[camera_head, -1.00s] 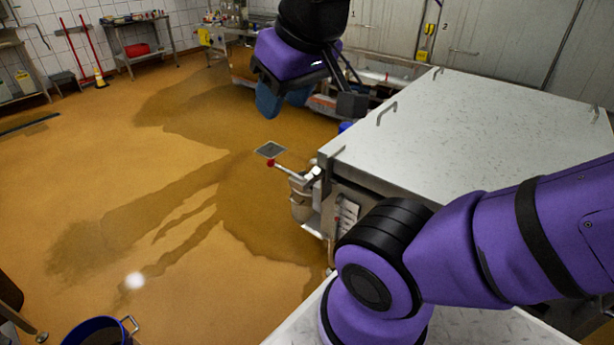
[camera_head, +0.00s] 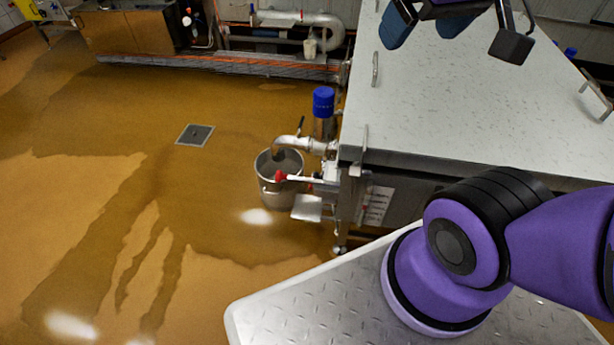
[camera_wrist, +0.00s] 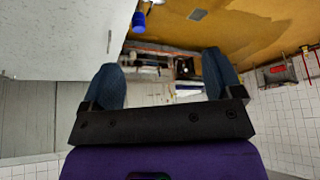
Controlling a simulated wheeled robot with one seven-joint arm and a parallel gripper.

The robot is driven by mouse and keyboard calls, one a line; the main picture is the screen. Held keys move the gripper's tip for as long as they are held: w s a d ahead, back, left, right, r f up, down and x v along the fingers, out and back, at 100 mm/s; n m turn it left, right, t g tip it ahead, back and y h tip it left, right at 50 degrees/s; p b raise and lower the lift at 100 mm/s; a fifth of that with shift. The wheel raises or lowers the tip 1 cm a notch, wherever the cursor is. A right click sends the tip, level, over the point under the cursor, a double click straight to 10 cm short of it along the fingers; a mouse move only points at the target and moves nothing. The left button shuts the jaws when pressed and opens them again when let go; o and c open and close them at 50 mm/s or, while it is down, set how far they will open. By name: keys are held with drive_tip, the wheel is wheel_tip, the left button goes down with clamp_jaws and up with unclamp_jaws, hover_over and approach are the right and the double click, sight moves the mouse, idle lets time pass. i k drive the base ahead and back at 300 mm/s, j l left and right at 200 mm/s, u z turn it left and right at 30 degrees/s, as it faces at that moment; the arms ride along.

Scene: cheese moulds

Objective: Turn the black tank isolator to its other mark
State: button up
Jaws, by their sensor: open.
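A small black handle (camera_head: 301,125) stands up by the bent steel outlet pipe (camera_head: 291,141) at the near left corner of the steel tank (camera_head: 460,100) in the head view. It looks like the tank isolator, but its marks are too small to make out. My gripper (camera_head: 426,22) is high over the tank lid, at the top of the head view, well away from the handle. In the wrist view my gripper (camera_wrist: 163,78) has its two blue fingers wide apart with nothing between them. The handle cannot be made out there.
A red-knobbed lever (camera_head: 281,176) sticks out below the outlet. A steel bucket (camera_head: 270,190) stands under the pipe, beside a blue-topped cylinder (camera_head: 323,102). A floor drain (camera_head: 195,135) lies left. The wet floor at left is open. Metal handles (camera_head: 375,68) rise from the lid.

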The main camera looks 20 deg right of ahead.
sight(316, 175)
drive_tip(key=j+z, duration=0.7)
drive_tip(key=i+l+z, duration=0.2)
drive_tip(key=z, duration=0.7)
drive_tip(key=j+z, duration=0.35)
drive_tip(key=j, duration=0.45)
drive_tip(key=k+j, duration=0.1)
drive_tip(key=j, duration=0.3)
drive_tip(key=k+j+u, duration=0.1)
drive_tip(key=j, duration=0.3)
drive_tip(key=k+j, duration=0.1)
drive_tip(key=j, duration=0.3)
drive_tip(key=j+u, duration=0.6)
drive_tip(key=j, duration=0.25)
drive_tip(key=i+j, duration=0.1)
drive_tip(key=j, duration=0.2)
drive_tip(key=i+j, duration=0.1)
drive_tip(key=j, duration=0.2)
drive_tip(key=i+j, duration=0.15)
drive_tip(key=j, duration=0.15)
drive_tip(key=i+j+z, duration=0.1)
drive_tip(key=z, duration=0.85)
drive_tip(key=i+l+z, duration=0.15)
drive_tip(key=z, duration=0.3)
